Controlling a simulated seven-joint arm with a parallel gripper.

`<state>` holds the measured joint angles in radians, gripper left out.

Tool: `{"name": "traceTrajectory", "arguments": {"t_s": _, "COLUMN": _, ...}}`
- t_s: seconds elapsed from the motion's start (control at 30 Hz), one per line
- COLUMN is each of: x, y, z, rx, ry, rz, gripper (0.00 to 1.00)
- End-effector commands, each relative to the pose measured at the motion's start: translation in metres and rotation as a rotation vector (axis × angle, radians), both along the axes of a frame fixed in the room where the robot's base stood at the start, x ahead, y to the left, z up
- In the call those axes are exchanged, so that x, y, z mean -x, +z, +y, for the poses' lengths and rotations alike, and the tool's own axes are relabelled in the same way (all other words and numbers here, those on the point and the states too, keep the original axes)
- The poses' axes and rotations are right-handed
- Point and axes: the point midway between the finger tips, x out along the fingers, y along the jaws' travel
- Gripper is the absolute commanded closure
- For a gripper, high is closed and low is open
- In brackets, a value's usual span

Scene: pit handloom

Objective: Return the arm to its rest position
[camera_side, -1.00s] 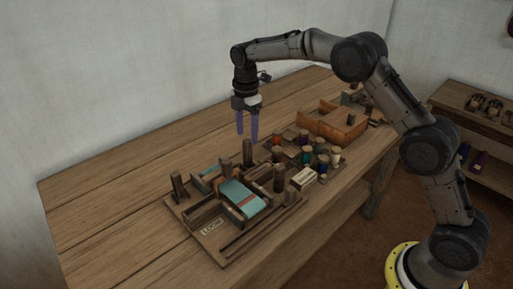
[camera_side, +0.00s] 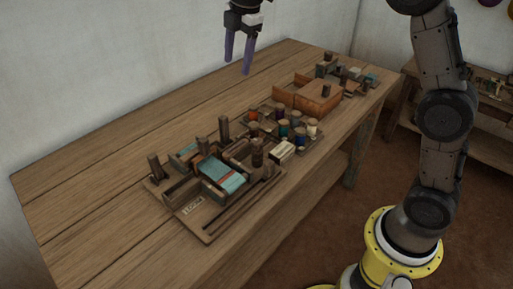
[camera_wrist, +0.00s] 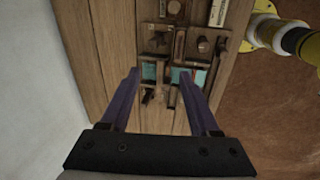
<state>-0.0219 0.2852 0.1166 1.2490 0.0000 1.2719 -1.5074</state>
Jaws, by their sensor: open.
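My gripper (camera_side: 238,56) is high above the back of the wooden table (camera_side: 90,170) in the side view, its two purple fingers pointing down, open and empty. In the wrist view the gripper (camera_wrist: 161,90) shows spread fingers with nothing between them but the table well below. The loom (camera_side: 212,185), a wooden frame with teal cloth, lies on the table below and left of the gripper. The loom also shows in the wrist view (camera_wrist: 161,72), partly hidden by the fingers. The upper part of my arm is out of the side view.
Several thread spools (camera_side: 284,130) stand in a rack right of the loom. A wooden box (camera_side: 312,98) with compartments and small items (camera_side: 345,72) sit further right. A second shelf table (camera_side: 470,125) stands at the right. The left and back tabletop is clear.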

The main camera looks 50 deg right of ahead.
Motion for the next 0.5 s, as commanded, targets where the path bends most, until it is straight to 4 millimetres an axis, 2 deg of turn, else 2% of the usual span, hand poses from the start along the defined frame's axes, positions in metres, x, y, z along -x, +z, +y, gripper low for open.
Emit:
{"name": "traceTrajectory", "arguments": {"t_s": 0.03, "x": 0.021, "y": 0.018, "z": -0.001, "rx": -0.007, "ry": -0.027, "rz": -0.029, "gripper": 0.38}}
{"name": "traceTrajectory", "arguments": {"t_s": 0.2, "x": 0.087, "y": 0.054, "z": -0.005, "rx": -0.048, "ry": -0.170, "rz": -0.111, "gripper": 0.38}}
{"name": "traceTrajectory", "arguments": {"t_s": 0.33, "x": 0.142, "y": 0.065, "z": -0.007, "rx": -0.097, "ry": -0.313, "rz": -0.167, "gripper": 0.38}}
{"name": "traceTrajectory", "arguments": {"t_s": 0.5, "x": 0.214, "y": 0.057, "z": -0.009, "rx": -0.186, "ry": -0.536, "rz": -0.228, "gripper": 0.38}}
